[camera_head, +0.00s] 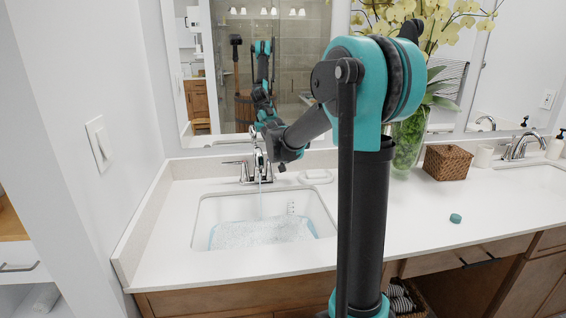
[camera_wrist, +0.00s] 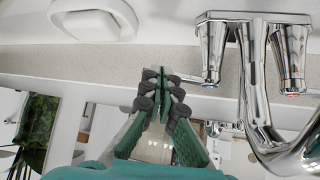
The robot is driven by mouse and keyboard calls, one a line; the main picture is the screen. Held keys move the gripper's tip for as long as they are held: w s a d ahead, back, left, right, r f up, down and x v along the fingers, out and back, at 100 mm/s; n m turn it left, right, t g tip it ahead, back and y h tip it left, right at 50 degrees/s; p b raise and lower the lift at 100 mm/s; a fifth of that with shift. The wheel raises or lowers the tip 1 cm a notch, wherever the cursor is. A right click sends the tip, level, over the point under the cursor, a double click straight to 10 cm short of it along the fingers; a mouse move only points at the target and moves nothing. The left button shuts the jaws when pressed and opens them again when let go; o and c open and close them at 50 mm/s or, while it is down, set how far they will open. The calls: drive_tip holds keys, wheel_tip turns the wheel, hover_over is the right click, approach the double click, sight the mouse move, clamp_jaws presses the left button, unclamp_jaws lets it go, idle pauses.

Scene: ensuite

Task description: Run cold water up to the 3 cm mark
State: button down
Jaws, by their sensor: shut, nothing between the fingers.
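The left sink basin (camera_head: 203,222) holds a pool of water (camera_head: 262,233), and a thin stream (camera_head: 260,203) falls into it from the chrome faucet (camera_head: 256,160). A scale with dark marks (camera_head: 291,207) shows on the basin's back wall; its figures are too small to read. In the wrist view the faucet spout (camera_wrist: 257,100) stands between two handles, one beside my fingers (camera_wrist: 211,50) and one farther right with a reddish dot (camera_wrist: 290,60). My gripper (camera_wrist: 164,78) is shut and empty, close beside the nearer handle's lever; I cannot tell whether they touch.
A white soap dish (camera_head: 315,177) lies behind the basin's right corner. A glass vase with yellow orchids (camera_head: 408,140), a wicker basket (camera_head: 447,162) and a teal disc (camera_head: 456,218) stand on the counter to the right. The mirror (camera_head: 290,60) is behind the faucet. My arm hides part of the counter.

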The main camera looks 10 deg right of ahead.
drive_tip(key=shift+w+d, duration=0.35)
drive_tip(key=shift+w, duration=0.2)
idle(0.4)
